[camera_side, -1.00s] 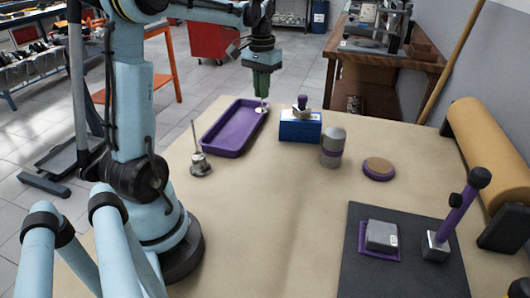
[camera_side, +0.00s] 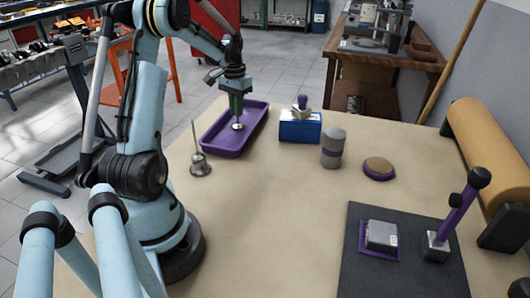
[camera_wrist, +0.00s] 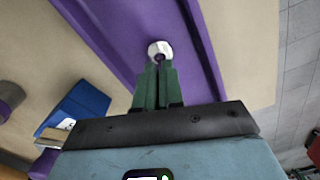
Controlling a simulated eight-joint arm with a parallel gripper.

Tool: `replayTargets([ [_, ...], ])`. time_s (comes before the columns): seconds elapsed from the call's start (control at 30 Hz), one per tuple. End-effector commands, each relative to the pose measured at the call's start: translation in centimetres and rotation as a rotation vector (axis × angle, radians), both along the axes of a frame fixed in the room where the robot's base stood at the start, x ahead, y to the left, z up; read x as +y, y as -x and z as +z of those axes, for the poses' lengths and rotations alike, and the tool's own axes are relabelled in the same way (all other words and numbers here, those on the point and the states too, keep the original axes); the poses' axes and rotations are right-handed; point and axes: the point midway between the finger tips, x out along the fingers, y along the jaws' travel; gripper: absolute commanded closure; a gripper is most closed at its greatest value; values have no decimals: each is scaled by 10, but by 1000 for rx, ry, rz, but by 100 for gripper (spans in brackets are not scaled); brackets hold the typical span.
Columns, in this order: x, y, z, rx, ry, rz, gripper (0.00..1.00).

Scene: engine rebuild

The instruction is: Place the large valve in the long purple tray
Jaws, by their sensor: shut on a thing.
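My gripper (camera_side: 237,113) is shut on the large valve (camera_side: 238,126), a pale metal piece with a round disc head at the bottom. Its stem is hidden between the green fingers. The valve hangs head down over the middle of the long purple tray (camera_side: 225,146); I cannot tell if it touches the floor. In the wrist view the valve head (camera_wrist: 160,47) shows just past the fingertips (camera_wrist: 159,68), with the purple tray (camera_wrist: 125,30) around it.
A metal bell-shaped piece with a thin upright rod (camera_side: 200,166) stands left of the tray. A blue box (camera_side: 300,130) with a purple-handled piece, a grey cylinder (camera_side: 333,150) and a round purple puck (camera_side: 378,170) stand to the right. The table's middle front is clear.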

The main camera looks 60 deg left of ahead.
Motion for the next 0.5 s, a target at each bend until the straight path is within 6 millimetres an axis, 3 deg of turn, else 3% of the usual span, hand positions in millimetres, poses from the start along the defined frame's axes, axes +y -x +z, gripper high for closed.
replayTargets([
  [0.47,0,0,-10,0,0,0,100],
  [0.5,0,0,-10,0,0,0,90],
])
